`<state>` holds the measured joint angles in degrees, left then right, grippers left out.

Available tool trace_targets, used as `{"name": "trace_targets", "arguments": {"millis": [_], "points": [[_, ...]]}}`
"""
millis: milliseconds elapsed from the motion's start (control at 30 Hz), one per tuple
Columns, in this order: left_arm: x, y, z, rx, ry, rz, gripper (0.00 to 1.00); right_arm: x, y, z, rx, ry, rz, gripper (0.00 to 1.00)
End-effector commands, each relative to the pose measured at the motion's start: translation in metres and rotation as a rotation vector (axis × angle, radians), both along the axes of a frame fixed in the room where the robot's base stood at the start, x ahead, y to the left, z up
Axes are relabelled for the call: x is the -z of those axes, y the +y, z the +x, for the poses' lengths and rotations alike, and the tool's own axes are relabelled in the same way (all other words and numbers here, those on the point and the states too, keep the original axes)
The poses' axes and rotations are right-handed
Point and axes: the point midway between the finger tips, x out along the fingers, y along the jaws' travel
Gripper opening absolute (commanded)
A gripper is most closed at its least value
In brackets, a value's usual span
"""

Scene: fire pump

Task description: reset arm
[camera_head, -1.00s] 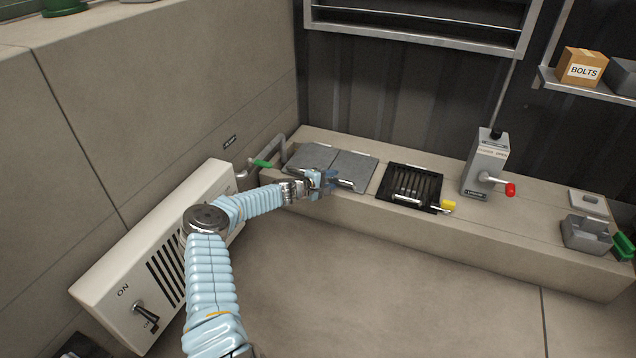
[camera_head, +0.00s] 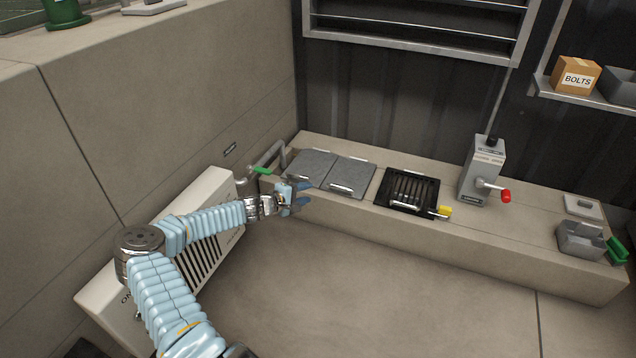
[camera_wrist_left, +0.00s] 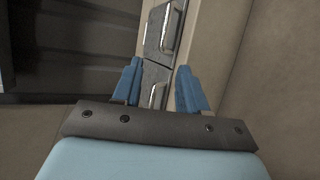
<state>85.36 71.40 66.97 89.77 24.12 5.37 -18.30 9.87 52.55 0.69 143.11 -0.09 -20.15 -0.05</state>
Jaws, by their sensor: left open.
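My left arm comes in from the left in the head view, and its gripper (camera_head: 297,196) hangs near the front left end of the long counter, beside the left grey hatch plate. The gripper is open and empty. In the left wrist view its two blue fingers (camera_wrist_left: 158,90) stand apart, with the grey plates (camera_wrist_left: 160,45) and their metal handles beyond and between them. I cannot tell the exact gap between the gripper and the counter edge. My right gripper does not show.
The counter (camera_head: 450,240) carries two grey plates (camera_head: 350,175), a black grate (camera_head: 395,200) with a yellow handle, and a grey lever box (camera_head: 484,165) with a red knob. A green-handled pipe valve (camera_head: 261,170) is close behind my gripper. A white vented panel (camera_head: 215,190) stands behind my arm.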

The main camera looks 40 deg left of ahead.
Motion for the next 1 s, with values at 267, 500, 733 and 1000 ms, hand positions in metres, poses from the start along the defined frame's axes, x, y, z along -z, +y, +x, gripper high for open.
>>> {"name": "trace_targets", "arguments": {"millis": [267,500,733,1000], "points": [[0.001,-0.006,0.002,0.011,0.004,0.001,0.42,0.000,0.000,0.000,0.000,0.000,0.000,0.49],[0.033,-0.130,0.014,0.238,0.106,0.055,0.42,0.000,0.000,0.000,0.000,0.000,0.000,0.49],[0.090,-0.315,-0.046,0.632,0.290,0.221,0.42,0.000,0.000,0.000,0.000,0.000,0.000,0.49],[0.132,-0.410,-0.190,1.033,0.472,0.516,0.42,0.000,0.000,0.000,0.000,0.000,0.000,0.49]]}}
